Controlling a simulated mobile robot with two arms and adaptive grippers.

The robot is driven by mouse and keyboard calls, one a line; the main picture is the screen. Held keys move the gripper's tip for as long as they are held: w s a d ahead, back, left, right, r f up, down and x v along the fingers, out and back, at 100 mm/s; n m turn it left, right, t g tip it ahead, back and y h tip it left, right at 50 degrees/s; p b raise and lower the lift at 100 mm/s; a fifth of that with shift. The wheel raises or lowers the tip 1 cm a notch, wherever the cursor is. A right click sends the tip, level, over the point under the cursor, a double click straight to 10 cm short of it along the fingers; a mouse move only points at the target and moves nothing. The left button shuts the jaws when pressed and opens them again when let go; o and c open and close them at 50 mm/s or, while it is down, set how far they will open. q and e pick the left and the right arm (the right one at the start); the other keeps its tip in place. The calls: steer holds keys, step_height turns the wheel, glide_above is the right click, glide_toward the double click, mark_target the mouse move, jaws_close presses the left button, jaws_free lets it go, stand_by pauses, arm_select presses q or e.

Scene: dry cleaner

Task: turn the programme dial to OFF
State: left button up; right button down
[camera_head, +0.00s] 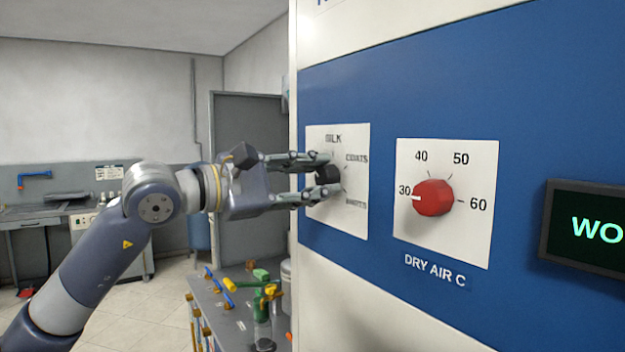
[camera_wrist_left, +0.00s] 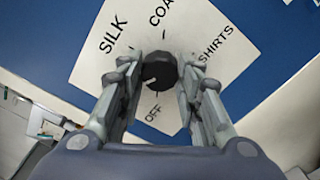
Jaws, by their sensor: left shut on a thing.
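The programme dial is a black round knob (camera_head: 327,179) on a white plate (camera_head: 354,218) on the blue machine front. My left gripper (camera_head: 326,175) is shut on it, one finger above and one below in the head view. In the left wrist view the knob (camera_wrist_left: 158,68) sits between the fingertips (camera_wrist_left: 158,66). A short pale mark on the knob seems to point to the lower left there, between SILK and OFF and not in line with the OFF tick. SILK, COATS and SHIRTS are partly legible; OFF is hidden in the head view. My right gripper is not in view.
A red DRY AIR C dial (camera_head: 433,197) stands to the right, its white mark at 30. A dark display (camera_head: 590,228) with green letters is farther right. A grey bench (camera_head: 222,290) with tools and bottles stands below my left arm.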

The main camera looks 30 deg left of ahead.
arm_select(q)
steer(key=shift+n, duration=0.3)
steer(key=n, duration=0.4)
steer(key=shift+n+b, duration=0.3)
steer(key=shift+b, duration=0.05)
steer(key=n, duration=0.4)
steer(key=shift+n+b, duration=0.35)
steer(key=shift+n, duration=0.85)
steer(key=o, duration=1.1)
steer(key=shift+s, duration=0.1)
